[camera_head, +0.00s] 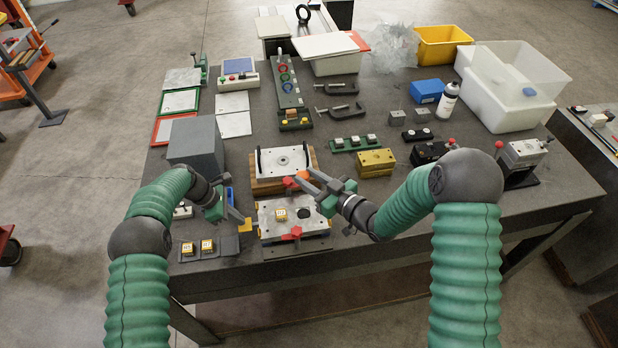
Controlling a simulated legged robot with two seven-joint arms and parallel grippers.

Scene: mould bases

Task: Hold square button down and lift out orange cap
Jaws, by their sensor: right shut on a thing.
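My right gripper (300,180) is shut on a small orange piece (303,175), which looks like the orange cap, above the back edge of the front mould base. The mould base (268,228) is a pale metal plate with a dark round hole (303,212). A yellow square piece (281,214), which may be the square button, sits on the plate left of the hole. My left gripper (240,216) is left of the mould base, apart from that piece, its fingers pointing down and right. Whether its jaws are open is too small to tell.
A second mould plate (284,161) on a wooden block stands just behind. A grey block (196,143) is behind my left gripper. Two yellow square pieces (198,247) lie on a dark tray at front left. A brass block (375,162) stands at right.

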